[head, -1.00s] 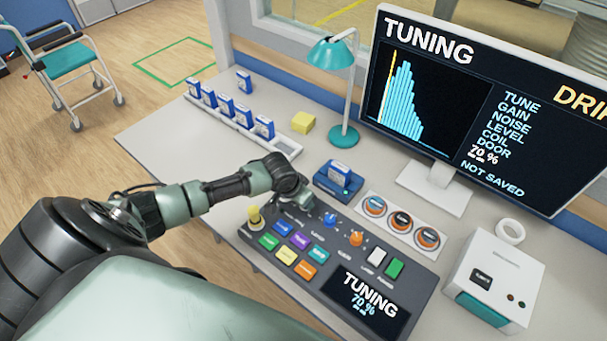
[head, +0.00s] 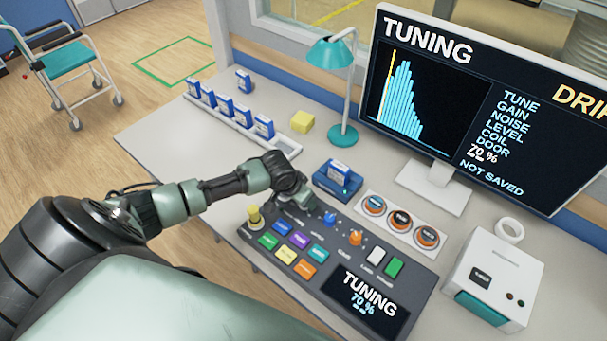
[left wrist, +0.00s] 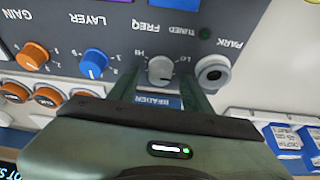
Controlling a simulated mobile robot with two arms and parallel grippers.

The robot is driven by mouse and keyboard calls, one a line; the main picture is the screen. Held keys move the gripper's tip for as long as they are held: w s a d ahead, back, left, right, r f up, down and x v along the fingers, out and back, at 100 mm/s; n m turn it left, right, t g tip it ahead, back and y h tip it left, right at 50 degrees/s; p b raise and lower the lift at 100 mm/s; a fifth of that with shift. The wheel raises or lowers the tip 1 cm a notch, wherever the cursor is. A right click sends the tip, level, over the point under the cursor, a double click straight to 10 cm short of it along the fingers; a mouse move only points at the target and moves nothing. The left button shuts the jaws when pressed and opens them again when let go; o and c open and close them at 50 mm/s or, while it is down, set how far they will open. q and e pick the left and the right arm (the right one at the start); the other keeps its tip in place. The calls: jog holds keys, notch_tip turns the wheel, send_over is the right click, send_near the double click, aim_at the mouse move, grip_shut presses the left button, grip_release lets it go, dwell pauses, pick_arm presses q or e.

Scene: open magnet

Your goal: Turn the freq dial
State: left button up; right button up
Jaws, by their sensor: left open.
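The grey freq dial (left wrist: 160,70), with a white pointer mark, sits on the dark console between HI and LO marks in the left wrist view. My left gripper (left wrist: 158,84) is open, with one finger on each side of the dial; I cannot tell whether they touch it. In the head view, my left gripper (head: 302,200) is low over the console (head: 262,256) and hides the dial. The console screen (head: 366,302) reads TUNING 70 %. The monitor (head: 435,100) shows TUNING, a bar graph, 70 % and NOT SAVED. My right gripper is not in view.
A blue layer knob (left wrist: 94,63) and an orange gain knob (left wrist: 32,56) sit beside the dial. A round park socket (left wrist: 212,72) is on its other side. A blue reader block (head: 338,178) stands behind. A teal lamp (head: 343,134) stands farther back.

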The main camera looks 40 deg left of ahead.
pick_arm(q)
jog(key=v, duration=0.7)
jog(key=shift+b, duration=0.35)
